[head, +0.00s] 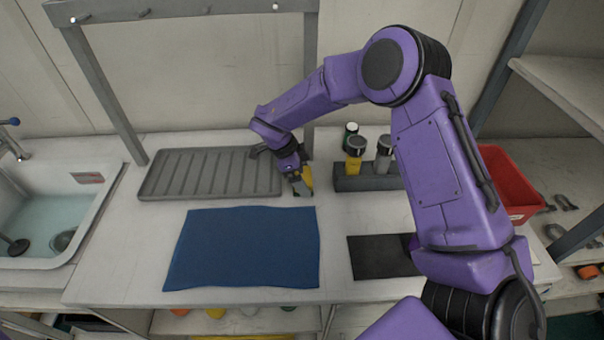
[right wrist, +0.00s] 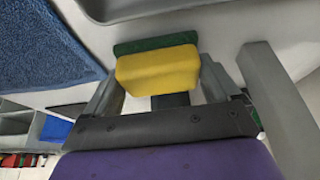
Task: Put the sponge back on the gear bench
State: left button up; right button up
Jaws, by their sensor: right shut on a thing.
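The sponge, yellow with a green layer, is in the jaws of my right gripper (head: 302,183). In the right wrist view the yellow sponge (right wrist: 158,70) sits between the two fingers, with its green side outward, close to the white bench top. In the head view the sponge (head: 308,178) shows as a small yellow patch by the fingers. The gear bench (head: 140,240) is the white worktop below. The gripper is over it, between the grey ribbed tray and the dark bottle holder. Whether the sponge touches the bench cannot be told. My left gripper is not in view.
A grey ribbed drain tray (head: 170,190) lies left of the gripper, and a blue towel (head: 245,247) lies in front. A dark holder (head: 366,181) with bottles stands to the right. A black mat (head: 378,257), red bin (head: 508,185) and sink (head: 45,215) are farther out.

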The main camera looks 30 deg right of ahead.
jog(key=shift+w+f, duration=0.1)
jog(key=shift+f, duration=0.05)
jog(key=shift+f, duration=0.1)
jog(key=o, duration=0.7)
jog(key=shift+o, duration=0.2)
jog(key=shift+r, duration=0.25)
jog(key=b+v, duration=0.1)
jog(key=v, duration=1.1)
